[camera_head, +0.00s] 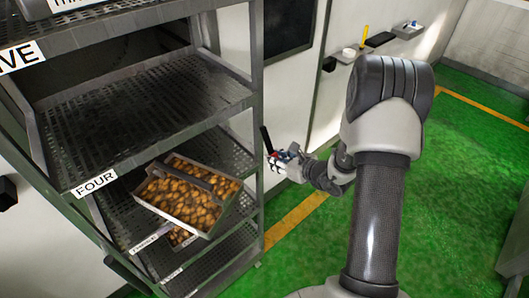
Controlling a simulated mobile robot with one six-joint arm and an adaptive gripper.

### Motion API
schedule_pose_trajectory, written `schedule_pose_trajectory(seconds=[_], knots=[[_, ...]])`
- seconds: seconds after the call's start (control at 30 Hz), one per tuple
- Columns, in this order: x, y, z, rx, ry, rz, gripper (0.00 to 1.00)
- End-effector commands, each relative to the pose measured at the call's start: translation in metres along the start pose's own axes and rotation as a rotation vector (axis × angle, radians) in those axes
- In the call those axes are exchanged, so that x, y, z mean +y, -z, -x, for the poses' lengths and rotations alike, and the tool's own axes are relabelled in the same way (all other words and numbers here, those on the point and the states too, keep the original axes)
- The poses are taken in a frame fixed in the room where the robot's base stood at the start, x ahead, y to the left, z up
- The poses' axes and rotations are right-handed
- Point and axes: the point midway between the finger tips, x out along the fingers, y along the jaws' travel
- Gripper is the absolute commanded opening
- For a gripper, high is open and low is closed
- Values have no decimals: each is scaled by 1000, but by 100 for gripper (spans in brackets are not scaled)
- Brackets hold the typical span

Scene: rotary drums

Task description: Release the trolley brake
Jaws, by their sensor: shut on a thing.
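The grey metal trolley or rack (258,120) stands on the left, with perforated shelves and a label reading FOUR. My gripper (275,158) is beside its right front post, at the end of my arm. It is shut on a thin dark upright bar (265,138) that sticks up above the fingers. Small red, blue and white parts show at the fingers. I cannot tell whether the bar is the brake lever or whether it joins the trolley. The fingertips are small and partly hidden, and no other brake part is clear.
A tray (152,207) of brown round items sits tilted on a lower shelf. Wall ledges (345,56) behind hold small objects, including a yellow one. Green floor (450,180) with a yellow line is open to the right. A white wall and door stand behind my gripper.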

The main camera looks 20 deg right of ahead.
Motion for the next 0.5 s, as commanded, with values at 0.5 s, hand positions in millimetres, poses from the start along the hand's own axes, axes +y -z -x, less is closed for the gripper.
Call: schedule_pose_trajectory(seconds=[0.5], knots=[[2, -17, 36, 344, -5, 3, 0]])
